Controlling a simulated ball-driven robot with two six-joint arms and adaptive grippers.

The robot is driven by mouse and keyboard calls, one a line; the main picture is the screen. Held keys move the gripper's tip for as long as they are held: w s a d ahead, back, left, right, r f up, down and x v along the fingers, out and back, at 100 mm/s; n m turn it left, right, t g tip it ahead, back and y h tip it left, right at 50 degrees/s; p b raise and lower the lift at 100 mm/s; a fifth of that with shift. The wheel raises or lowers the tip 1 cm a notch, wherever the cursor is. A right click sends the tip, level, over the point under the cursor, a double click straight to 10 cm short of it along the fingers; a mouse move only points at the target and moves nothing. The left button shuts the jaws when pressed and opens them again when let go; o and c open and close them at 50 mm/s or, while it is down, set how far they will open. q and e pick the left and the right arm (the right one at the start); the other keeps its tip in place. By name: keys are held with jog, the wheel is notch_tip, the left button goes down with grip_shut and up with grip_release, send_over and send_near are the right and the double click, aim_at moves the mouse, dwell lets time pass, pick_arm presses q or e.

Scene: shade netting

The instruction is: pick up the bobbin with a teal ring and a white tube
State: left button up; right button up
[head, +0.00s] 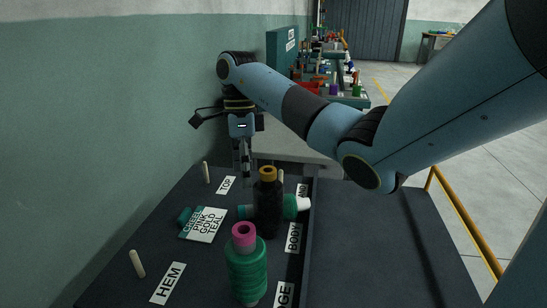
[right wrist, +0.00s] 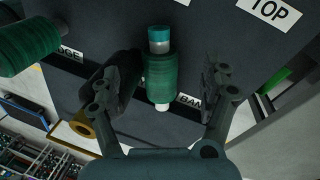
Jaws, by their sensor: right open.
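The green bobbin (head: 291,207) with a teal ring and white tube lies on its side on the dark board, partly hidden behind a black bobbin (head: 267,212) with a gold ring. The teal ring (head: 243,211) shows left of the black bobbin, the white tube end (head: 304,203) right. In the right wrist view the green bobbin (right wrist: 161,77) lies between the open fingers, touching neither. My right gripper (head: 243,165) is open and empty, above and behind it. The black bobbin (right wrist: 122,83) is close beside it, partly behind the left-hand finger. My left gripper is not in view.
A green bobbin with a pink ring (head: 246,268) stands upright in front. A card with colour words (head: 203,225) is at left, with a teal piece behind it. Pegs (head: 137,264) and labels (head: 168,284) are on the board. A wall runs along the left; the right-hand surface (head: 380,245) is bare.

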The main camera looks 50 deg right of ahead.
aim_at(247, 207)
jog(key=f+b, duration=0.2)
jog(key=f, duration=0.1)
jog(key=s+f+b, duration=0.1)
jog(key=f+b, duration=0.2)
jog(key=a+f+b, duration=0.1)
jog(key=f+b, duration=0.1)
jog(key=f, duration=0.1)
jog(key=shift+s+a+f, duration=0.1)
jog(key=shift+s+f, duration=0.1)
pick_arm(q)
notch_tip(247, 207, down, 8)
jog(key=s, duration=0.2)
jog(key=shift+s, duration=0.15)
pick_arm(e)
jog(key=shift+r, duration=0.15)
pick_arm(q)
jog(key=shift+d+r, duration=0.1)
pick_arm(e)
jog(key=shift+c, duration=0.2)
grip_shut()
